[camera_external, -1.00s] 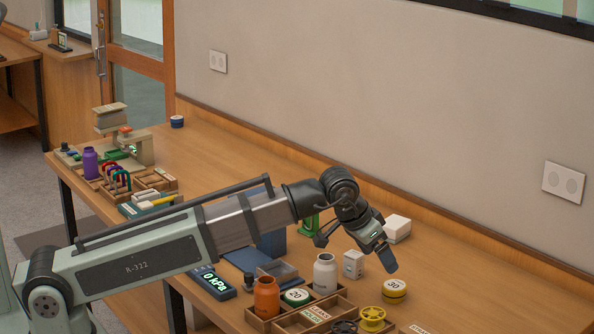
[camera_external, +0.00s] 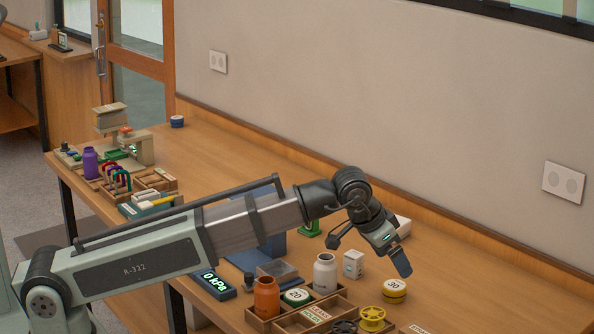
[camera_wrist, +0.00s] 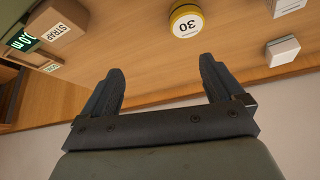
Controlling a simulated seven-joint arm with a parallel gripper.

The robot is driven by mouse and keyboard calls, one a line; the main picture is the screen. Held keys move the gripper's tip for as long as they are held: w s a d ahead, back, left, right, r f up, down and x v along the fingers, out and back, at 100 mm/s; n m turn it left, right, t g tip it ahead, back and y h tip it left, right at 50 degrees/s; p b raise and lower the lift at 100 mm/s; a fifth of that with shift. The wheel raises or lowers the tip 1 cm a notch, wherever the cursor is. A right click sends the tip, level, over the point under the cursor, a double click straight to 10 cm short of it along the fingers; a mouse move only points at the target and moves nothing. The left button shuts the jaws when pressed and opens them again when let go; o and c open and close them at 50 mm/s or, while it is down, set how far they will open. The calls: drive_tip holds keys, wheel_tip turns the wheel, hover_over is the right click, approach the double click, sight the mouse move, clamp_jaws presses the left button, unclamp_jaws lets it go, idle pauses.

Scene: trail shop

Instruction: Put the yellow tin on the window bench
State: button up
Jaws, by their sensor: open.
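In the wrist view the tin (camera_wrist: 186,22) lies beyond my fingertips, near the top edge. My gripper (camera_wrist: 161,68) is open and empty, its two dark fingers apart. In the external view my gripper (camera_external: 400,264) is above the counter, just over and slightly right of the tin. A wooden bench (camera_external: 72,52) stands under a window at the far left back.
A small white box (camera_external: 353,264) is left of the tin. A yellow spool (camera_external: 372,319) is in front. The counter's middle is fairly clear.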

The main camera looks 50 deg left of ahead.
sight(395, 284)
drive_tip(key=shift+w+a+f+n+g+y, duration=0.35)
drive_tip(key=shift+w+a+f+n+y, duration=0.5)
drive_tip(key=shift+f+n, duration=0.95)
drive_tip(key=shift+w+a+f+n+g+y, duration=0.4)
drive_tip(key=shift+w+f+n, duration=0.95)
drive_tip(key=shift+f, duration=0.7)
drive_tip(key=shift+w+a+f+n+g+y, duration=0.35)
drive_tip(key=shift+w+a+f+n+y, duration=0.5)
drive_tip(key=shift+f+n, duration=0.95)
drive_tip(key=shift+w+d+f, duration=0.1)
drive_tip(key=shift+w+d, duration=0.05)
drive_tip(key=shift+d, duration=0.05)
drive_tip(key=shift+c, duration=0.4)
drive_tip(key=c, duration=1.1)
